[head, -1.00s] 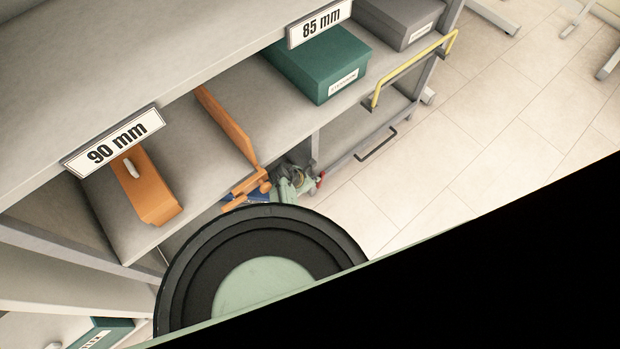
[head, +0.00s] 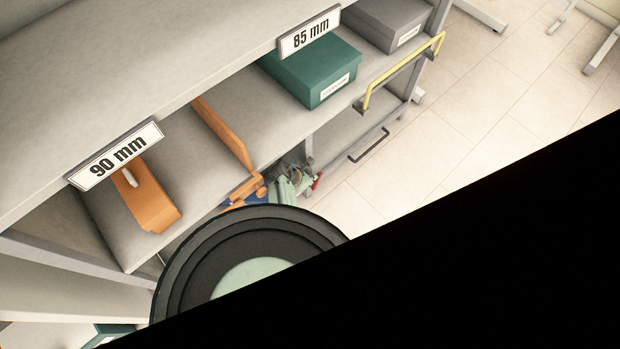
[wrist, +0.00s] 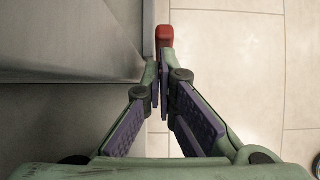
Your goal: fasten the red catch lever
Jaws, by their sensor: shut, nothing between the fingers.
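The red catch lever (wrist: 164,38) stands upright at the top middle of the wrist view, at the edge of a grey surface. It also shows as a small red spot in the head view (head: 318,180), beside the lower shelf post. My gripper (wrist: 162,85) is shut and empty, its fingertips close together just below the lever in the picture. I cannot tell whether they touch it. In the head view my gripper (head: 290,182) is small and partly hidden behind my own arm.
A grey shelf holds an orange piece (head: 147,200), a green box (head: 318,72) and a grey box (head: 390,25). Signs reading 90 mm (head: 117,153) and 85 mm (head: 310,32) hang on it. A yellow handle (head: 402,72) sticks out at right. Tiled floor (head: 470,130) there is clear.

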